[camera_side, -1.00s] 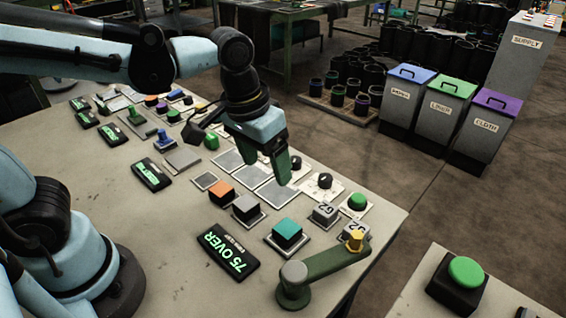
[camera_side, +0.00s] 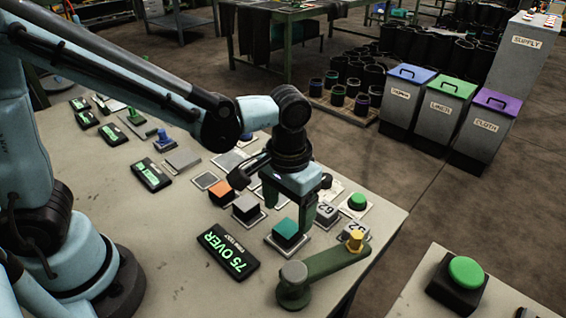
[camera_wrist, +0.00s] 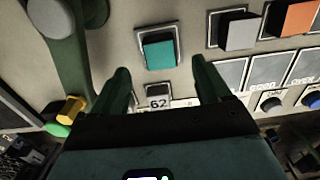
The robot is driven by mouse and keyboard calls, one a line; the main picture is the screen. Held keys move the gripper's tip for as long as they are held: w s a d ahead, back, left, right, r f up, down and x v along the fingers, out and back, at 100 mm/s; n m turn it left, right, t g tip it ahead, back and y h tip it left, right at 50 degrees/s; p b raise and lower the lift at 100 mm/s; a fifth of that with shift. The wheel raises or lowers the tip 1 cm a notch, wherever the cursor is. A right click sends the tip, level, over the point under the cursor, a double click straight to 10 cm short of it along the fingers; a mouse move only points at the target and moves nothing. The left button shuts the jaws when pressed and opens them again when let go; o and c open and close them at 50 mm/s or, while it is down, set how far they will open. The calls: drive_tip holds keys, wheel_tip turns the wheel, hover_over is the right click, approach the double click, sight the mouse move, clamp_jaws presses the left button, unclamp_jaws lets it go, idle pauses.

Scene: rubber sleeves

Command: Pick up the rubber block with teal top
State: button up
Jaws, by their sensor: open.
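The rubber block with teal top (camera_side: 286,230) sits on a light square plate on the bench, right of a grey-topped block (camera_side: 246,206) and an orange-topped block (camera_side: 221,192). My gripper (camera_side: 293,220) is open, pointing down, just behind and above the teal-topped block in the side view. In the wrist view the teal-topped block (camera_wrist: 159,50) lies ahead of my two green fingers (camera_wrist: 162,80), roughly centred between them, with nothing held. A block marked 62 (camera_wrist: 158,102) shows between the fingers.
A green lever arm with a yellow nut (camera_side: 325,267) stands close in front and right of the teal-topped block. A black display reading 75 OVER (camera_side: 229,251) lies to its left. A green button (camera_side: 357,202) sits near the bench's right edge.

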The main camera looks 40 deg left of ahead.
sight(287, 228)
drive_tip(key=shift+f, duration=2.7)
drive_tip(key=shift+c, duration=0.2)
drive_tip(key=c, duration=1.1)
drive_tip(key=shift+c, duration=0.5)
